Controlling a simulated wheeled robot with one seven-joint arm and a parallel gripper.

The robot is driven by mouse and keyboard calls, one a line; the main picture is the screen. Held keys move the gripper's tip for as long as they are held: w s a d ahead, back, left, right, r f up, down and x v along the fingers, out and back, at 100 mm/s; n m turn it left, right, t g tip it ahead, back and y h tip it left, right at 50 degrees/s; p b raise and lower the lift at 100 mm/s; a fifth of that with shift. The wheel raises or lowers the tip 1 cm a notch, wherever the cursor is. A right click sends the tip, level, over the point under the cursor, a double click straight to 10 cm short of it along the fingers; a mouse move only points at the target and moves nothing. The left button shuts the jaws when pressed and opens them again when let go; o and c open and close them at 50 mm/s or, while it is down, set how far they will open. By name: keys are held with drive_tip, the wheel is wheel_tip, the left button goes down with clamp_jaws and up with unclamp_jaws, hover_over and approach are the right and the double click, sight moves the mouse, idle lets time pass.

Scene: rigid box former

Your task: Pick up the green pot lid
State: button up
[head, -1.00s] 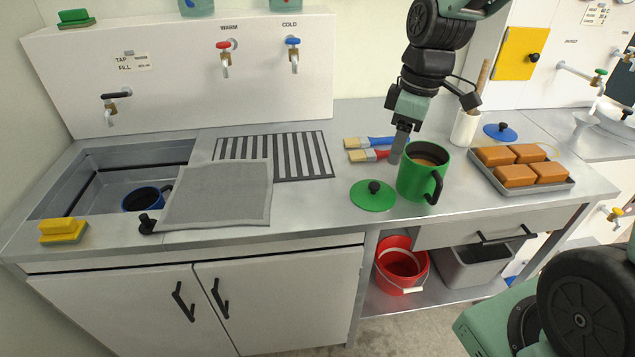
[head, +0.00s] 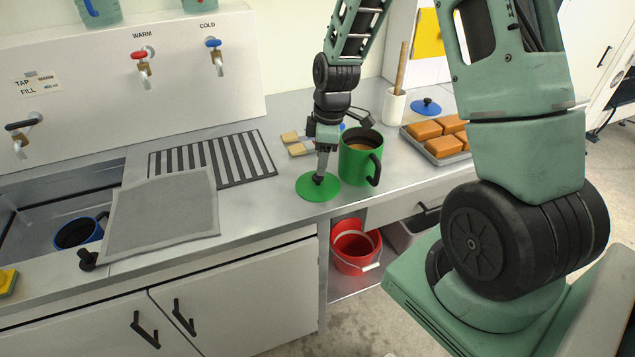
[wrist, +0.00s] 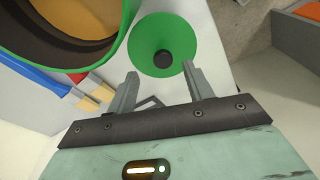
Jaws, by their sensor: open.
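The green pot lid (head: 305,189) lies flat on the steel counter, just left of the green pot (head: 352,164). Its black knob shows in the wrist view (wrist: 163,59), with the green disc (wrist: 150,35) around it. My gripper (head: 320,178) points down at the lid in the head view and covers most of the knob. In the wrist view my gripper (wrist: 162,85) is open, its two fingers apart on either side of the knob's line. The knob lies just beyond the fingertips, and nothing is held. Contact with the lid cannot be told.
The green pot with brown contents (wrist: 60,40) stands close beside the gripper. Two brushes (head: 297,150) lie behind the lid. A tray of brown blocks (head: 440,152) is to the right. A grey cloth (head: 165,215) and striped drainer (head: 215,160) are to the left.

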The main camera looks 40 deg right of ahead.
sight(318, 181)
drive_tip(key=shift+w+a+f+p, duration=0.15)
drive_tip(key=shift+f+p, duration=0.1)
drive_tip(key=shift+f, duration=0.7)
drive_tip(key=shift+s+a+f+p, duration=0.1)
drive_tip(key=shift+a+f+p, duration=0.1)
drive_tip(key=shift+f, duration=0.75)
drive_tip(key=shift+w+a+f+p, duration=0.1)
drive_tip(key=shift+f+p, duration=0.15)
drive_tip(key=shift+f, duration=0.7)
drive_tip(key=c, duration=1.1)
